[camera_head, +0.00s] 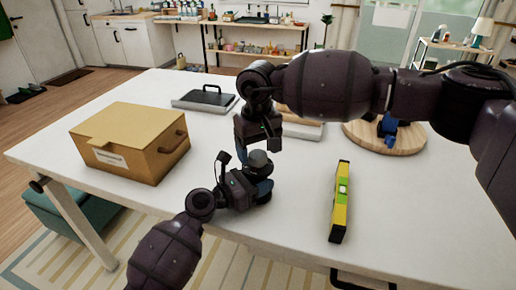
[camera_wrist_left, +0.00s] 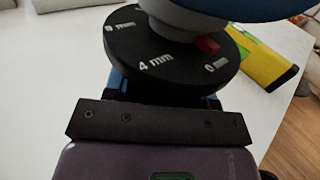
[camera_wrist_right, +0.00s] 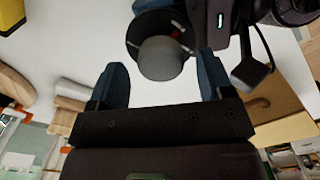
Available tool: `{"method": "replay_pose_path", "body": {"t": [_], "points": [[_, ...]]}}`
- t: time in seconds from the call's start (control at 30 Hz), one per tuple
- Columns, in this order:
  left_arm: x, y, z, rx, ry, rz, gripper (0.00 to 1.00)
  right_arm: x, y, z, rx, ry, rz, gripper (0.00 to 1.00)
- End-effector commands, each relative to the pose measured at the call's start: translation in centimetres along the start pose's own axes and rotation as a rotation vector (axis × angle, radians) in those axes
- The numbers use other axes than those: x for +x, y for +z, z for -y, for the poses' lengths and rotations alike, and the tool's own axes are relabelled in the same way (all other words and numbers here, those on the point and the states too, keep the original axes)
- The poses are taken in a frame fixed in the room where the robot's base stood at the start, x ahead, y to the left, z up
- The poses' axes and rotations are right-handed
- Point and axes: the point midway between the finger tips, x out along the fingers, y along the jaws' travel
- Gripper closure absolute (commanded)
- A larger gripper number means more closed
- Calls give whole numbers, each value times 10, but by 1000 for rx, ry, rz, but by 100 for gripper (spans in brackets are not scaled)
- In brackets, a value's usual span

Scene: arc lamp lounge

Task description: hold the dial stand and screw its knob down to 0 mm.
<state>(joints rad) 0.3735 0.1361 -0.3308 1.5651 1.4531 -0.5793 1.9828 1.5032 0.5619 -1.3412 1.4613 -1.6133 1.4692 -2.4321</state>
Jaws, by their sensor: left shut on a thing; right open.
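The dial stand shows in the left wrist view as a black dial (camera_wrist_left: 125,45) with 8 mm, 4 mm and 0 mm marks. A red pointer (camera_wrist_left: 207,44) lies between the 4 mm and 0 mm marks, nearer 0. The grey knob (camera_wrist_left: 172,18) rises from the dial's middle. My left gripper (camera_head: 250,190) is shut on the stand below the dial, near the table's front edge. My right gripper (camera_head: 262,147) is open above the stand. In the right wrist view, the knob (camera_wrist_right: 162,58) sits between its blue fingers, with gaps at both sides.
A yellow level (camera_head: 341,205) lies to the right on the white table (camera_head: 300,215). A cardboard-coloured box (camera_head: 125,140) stands at the left. A grey tray-like item (camera_head: 205,101) lies at the back. A round wooden board (camera_head: 405,143) with a blue object stands back right.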

Motion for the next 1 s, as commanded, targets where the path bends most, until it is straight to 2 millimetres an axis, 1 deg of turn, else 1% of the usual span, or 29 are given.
{"method": "replay_pose_path", "body": {"t": [0.03, 0.17, 0.4, 0.6, 0.7, 0.8, 1.0], "points": [[0, -2, 0, -2, 0, -3, 89, -4, 0, 0, 0, 0, -2, 26], [0, -2, 0, -2, 0, -2, 89, -22, 0, 0, 0, 1, -3, 26], [0, -1, 0, -1, 0, 0, 89, -70, 0, 0, 0, 2, -5, 26], [1, 0, 0, -1, 0, 1, 89, -101, 0, 0, 0, 1, -5, 26], [1, 0, 0, -1, 0, 2, 89, -111, 0, 0, 0, 1, -3, 26], [1, 1, 0, 0, 0, 2, 89, -116, 0, 1, -1, 1, -3, 26], [1, 1, 0, 0, 0, 3, 89, -119, 0, 1, 0, 0, -3, 26]]}}
